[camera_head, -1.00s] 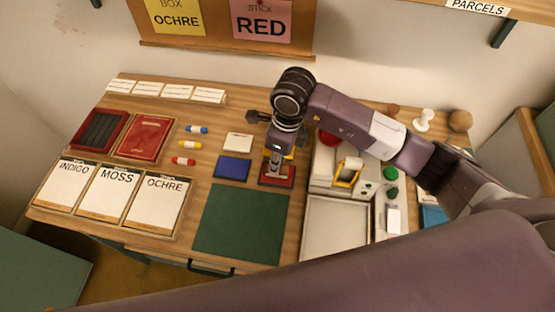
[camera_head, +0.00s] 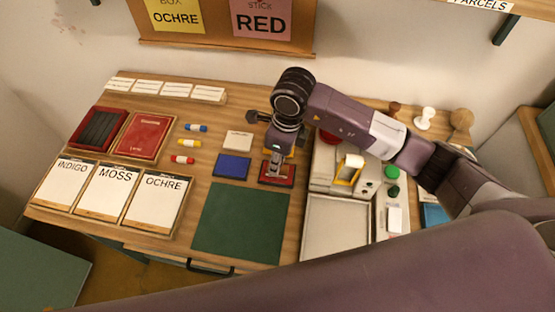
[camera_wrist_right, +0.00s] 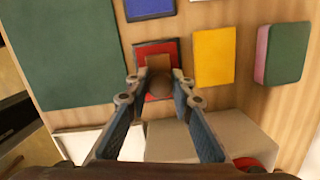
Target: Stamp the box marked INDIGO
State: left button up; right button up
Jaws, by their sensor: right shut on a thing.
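The box marked INDIGO (camera_head: 63,186) lies at the left front of the table with a white top. The boxes marked MOSS (camera_head: 106,192) and OCHRE (camera_head: 158,202) lie to its right. My right gripper (camera_head: 274,168) is over the red ink pad (camera_head: 287,181). The stamp's face is hidden. My left gripper is not in view.
A blue pad (camera_head: 232,167) and a green mat (camera_head: 241,222) lie left of and in front of the gripper. A grey machine (camera_head: 338,220) stands to the right. Pinned notes read BOX OCHRE (camera_head: 175,16) and STICK RED (camera_head: 263,18). Other handled pieces (camera_head: 425,117) stand at the back right.

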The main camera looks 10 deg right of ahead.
jog(key=shift+s+f, duration=0.1)
jog(key=shift+f, duration=0.05)
dwell(1.1)
notch_tip(320, 180, up, 2)
jog(key=shift+p, duration=0.35)
jog(key=shift+r+p, duration=1.35)
jog(key=shift+r, duration=1.3)
jog(key=shift+a, duration=0.1)
